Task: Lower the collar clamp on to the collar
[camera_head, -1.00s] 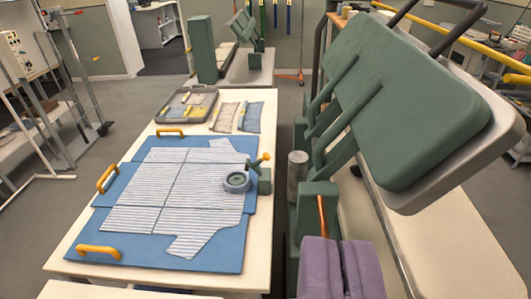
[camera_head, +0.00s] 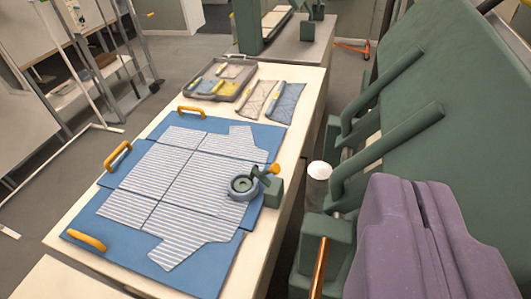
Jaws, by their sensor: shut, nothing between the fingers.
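The collar clamp (camera_head: 261,174) is a short dark green arm with an orange knob, mounted on a green block (camera_head: 268,192) at the right edge of the blue board. A grey-green ring (camera_head: 243,187) with a dark round centre sits beside it, at the collar side of the striped garment (camera_head: 186,183). I cannot tell whether the clamp arm touches the ring or the collar. The garment lies flat. My gripper (camera_head: 408,188), with purple padded fingers, is at the lower right, shut and empty, well apart from the clamp.
The blue board (camera_head: 82,217) has yellow handles and lies on a pale table (camera_head: 167,118). A grey tray (camera_head: 219,80) and two folded cloth packets (camera_head: 270,101) lie behind it. A large green hinged panel (camera_head: 463,105), a green post and a copper rod (camera_head: 318,268) crowd the right side.

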